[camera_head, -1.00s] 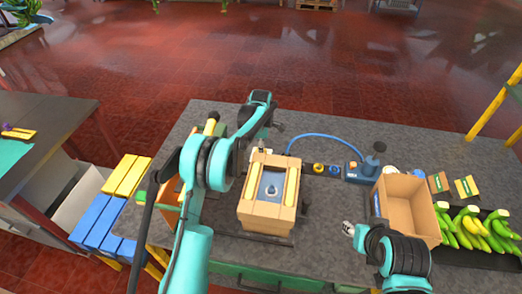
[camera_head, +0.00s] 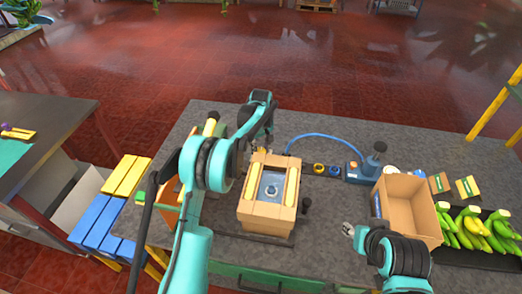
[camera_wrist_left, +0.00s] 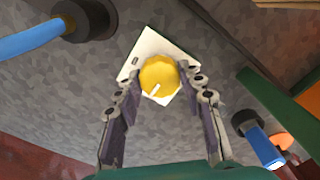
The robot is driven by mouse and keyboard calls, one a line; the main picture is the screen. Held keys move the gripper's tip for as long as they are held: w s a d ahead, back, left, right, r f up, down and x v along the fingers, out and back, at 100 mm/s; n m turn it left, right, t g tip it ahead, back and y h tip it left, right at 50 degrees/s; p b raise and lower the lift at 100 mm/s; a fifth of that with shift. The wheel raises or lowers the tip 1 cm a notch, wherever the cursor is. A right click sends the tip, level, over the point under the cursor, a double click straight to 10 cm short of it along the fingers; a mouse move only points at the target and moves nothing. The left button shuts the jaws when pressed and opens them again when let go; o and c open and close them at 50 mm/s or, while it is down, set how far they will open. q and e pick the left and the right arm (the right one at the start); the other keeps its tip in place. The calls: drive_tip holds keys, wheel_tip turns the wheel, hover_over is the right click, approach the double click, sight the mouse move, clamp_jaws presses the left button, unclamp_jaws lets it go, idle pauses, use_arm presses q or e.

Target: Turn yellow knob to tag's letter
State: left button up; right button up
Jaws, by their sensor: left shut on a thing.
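The yellow knob (camera_wrist_left: 159,76) sits on a white square plate (camera_wrist_left: 150,45) in the left wrist view. Its white pointer line is toward the lower edge of the picture, slightly left. A small dark mark shows near the plate's left corner; I cannot read a letter. My left gripper (camera_wrist_left: 166,86) has its two fingers on either side of the knob, shut on it. In the head view my left arm hides the knob. My right gripper (camera_head: 348,229) is over the table left of the open cardboard box; its jaw opening is too small to judge. No readable tag shows.
A wooden box with a blue panel (camera_head: 270,186) stands close to my left arm. A blue hose (camera_head: 322,137) runs to a blue device (camera_head: 358,172). The open cardboard box (camera_head: 410,207) and green and yellow bananas (camera_head: 470,226) are at the right. The back of the grey table (camera_head: 420,142) is clear.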

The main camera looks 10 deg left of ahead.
sight(261, 150)
use_arm(q)
drive_tip(key=m, duration=1.1)
drive_tip(key=shift+m, duration=2.1)
drive_tip(key=o, duration=1.2)
drive_tip(key=shift+c, duration=0.2)
wheel_tip(261, 150, up, 12)
